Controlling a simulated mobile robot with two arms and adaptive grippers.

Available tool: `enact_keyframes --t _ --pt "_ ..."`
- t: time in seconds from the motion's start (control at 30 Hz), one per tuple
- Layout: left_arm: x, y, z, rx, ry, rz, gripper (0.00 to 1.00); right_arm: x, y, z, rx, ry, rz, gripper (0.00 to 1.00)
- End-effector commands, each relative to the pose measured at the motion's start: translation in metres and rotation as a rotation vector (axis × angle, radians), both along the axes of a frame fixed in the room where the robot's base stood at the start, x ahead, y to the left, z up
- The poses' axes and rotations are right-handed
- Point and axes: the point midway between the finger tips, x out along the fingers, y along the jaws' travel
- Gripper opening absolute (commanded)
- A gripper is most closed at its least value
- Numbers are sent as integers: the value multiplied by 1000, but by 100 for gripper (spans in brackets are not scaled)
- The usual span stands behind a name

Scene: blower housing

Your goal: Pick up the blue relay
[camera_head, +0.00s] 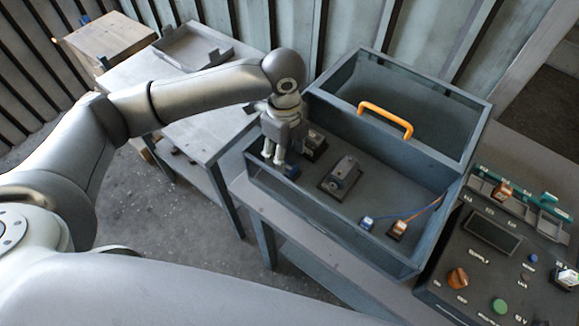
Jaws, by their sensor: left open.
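My left gripper (273,157) is open, pointing down inside the left end of the open grey-blue housing (330,222). A small dark blue block (292,171) sits on the housing floor just right of the fingertips. I cannot tell whether the fingers touch it. A second small blue block with a pale top (367,223) lies near the front wall, well to the right of the gripper. The picture is too small to tell which of the two is the relay. My right gripper is not in view.
A dark motor-like block (342,178) stands mid-floor, and another dark part (314,145) is behind the gripper. An orange block (398,229) with a wire lies front right. The raised lid has an orange handle (386,119). A control panel (490,262) is at right.

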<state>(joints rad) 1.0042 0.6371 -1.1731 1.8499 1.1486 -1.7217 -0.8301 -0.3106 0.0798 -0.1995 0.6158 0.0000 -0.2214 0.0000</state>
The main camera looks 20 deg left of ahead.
Motion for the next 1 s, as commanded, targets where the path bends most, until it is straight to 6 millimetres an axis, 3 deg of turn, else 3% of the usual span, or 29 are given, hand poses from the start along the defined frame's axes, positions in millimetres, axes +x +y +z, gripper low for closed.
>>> enact_keyframes --t 0.17,0.4,0.7,1.0 --pt "-1 -2 -15 1 3 1 52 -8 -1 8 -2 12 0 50" --pt "-2 -5 -49 0 1 0 52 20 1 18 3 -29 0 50" --pt "-1 -5 -55 1 -1 -1 52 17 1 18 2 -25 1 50" --pt "-1 -5 -54 1 -1 -1 13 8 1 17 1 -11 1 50"
